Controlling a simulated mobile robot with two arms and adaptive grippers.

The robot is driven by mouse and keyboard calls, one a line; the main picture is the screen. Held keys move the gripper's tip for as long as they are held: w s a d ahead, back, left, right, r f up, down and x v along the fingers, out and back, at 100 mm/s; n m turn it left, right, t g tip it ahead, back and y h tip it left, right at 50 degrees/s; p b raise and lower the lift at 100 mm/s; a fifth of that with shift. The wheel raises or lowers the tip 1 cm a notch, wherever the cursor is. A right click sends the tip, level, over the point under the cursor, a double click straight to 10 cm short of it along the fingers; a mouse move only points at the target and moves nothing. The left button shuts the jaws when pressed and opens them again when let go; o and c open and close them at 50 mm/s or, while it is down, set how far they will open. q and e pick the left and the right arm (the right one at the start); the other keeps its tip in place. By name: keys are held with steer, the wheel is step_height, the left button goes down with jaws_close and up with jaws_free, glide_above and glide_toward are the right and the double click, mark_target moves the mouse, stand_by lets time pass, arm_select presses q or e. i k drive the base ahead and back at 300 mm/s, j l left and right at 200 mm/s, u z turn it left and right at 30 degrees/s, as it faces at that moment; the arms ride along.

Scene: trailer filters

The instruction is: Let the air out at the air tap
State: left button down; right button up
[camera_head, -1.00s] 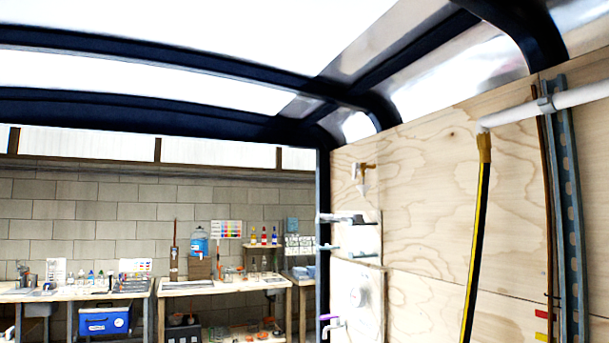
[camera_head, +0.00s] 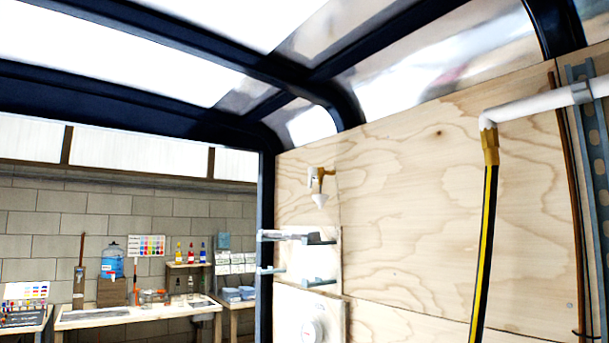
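A small brass tap (camera_head: 316,174) is mounted high on the plywood wall, right of the dark corner post. It looks like the air tap. A white cone-shaped piece (camera_head: 320,199) sits just below it. I cannot tell from here whether the tap is open or shut. Neither of my grippers is in view.
Shelves (camera_head: 305,240) and a white panel with a round dial (camera_head: 315,325) are below the tap. A black-and-yellow hose (camera_head: 485,250) hangs from a white pipe (camera_head: 540,103) at right. Workbenches with bottles and a water jug (camera_head: 112,262) stand beyond, at left.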

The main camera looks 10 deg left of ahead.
mark_target(312, 170)
steer(key=i+j+u, duration=0.1)
steer(key=i+j, duration=0.6)
steer(key=i, duration=0.05)
